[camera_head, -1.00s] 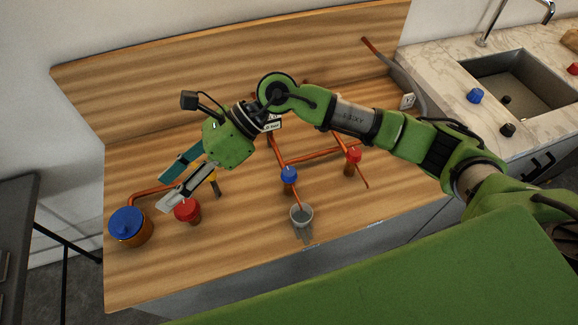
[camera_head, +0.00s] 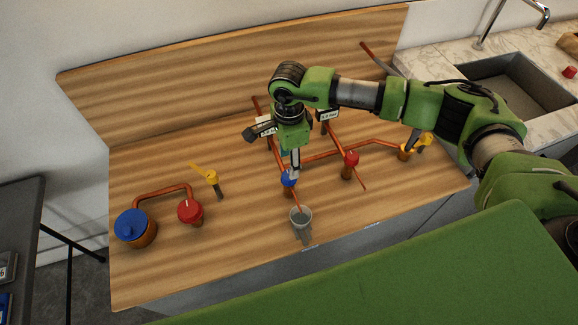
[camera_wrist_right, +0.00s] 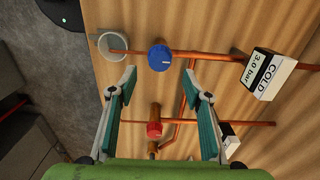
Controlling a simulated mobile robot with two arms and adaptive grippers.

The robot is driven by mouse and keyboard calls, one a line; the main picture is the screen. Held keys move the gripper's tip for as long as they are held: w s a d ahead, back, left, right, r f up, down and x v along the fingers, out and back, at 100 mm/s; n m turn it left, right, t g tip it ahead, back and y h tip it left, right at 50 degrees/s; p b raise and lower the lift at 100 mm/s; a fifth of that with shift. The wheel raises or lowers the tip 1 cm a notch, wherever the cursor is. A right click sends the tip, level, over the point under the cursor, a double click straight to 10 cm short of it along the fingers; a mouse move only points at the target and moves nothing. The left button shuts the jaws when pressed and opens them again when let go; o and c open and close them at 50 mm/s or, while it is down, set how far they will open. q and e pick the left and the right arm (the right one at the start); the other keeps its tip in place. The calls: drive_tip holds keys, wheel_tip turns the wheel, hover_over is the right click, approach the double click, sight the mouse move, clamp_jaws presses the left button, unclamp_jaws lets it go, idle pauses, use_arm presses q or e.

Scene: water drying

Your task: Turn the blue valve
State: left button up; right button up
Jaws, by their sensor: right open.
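The blue valve (camera_head: 287,181) is a small round knob on a copper pipe near the middle of the wooden counter. In the right wrist view the blue valve (camera_wrist_right: 159,56) sits centred just beyond the fingertips, its white mark facing right. My right gripper (camera_head: 294,170) points down over the knob, partly covering it in the head view. In the wrist view the right gripper (camera_wrist_right: 160,76) is open, its teal-padded fingers apart and nothing between the tips. My left gripper is out of view.
A cup (camera_head: 301,216) stands in front of the blue valve. Red valves (camera_head: 351,158) (camera_head: 190,211) stand to either side. A large blue-topped valve (camera_head: 133,226) and a yellow-handled one (camera_head: 211,177) are left. A COLD label box (camera_wrist_right: 268,75) is beside the pipe.

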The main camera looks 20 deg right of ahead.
wheel_tip(320, 180, down, 6)
drive_tip(key=shift+r+p, duration=0.1)
drive_tip(key=shift+p, duration=0.6)
drive_tip(key=c, duration=1.1)
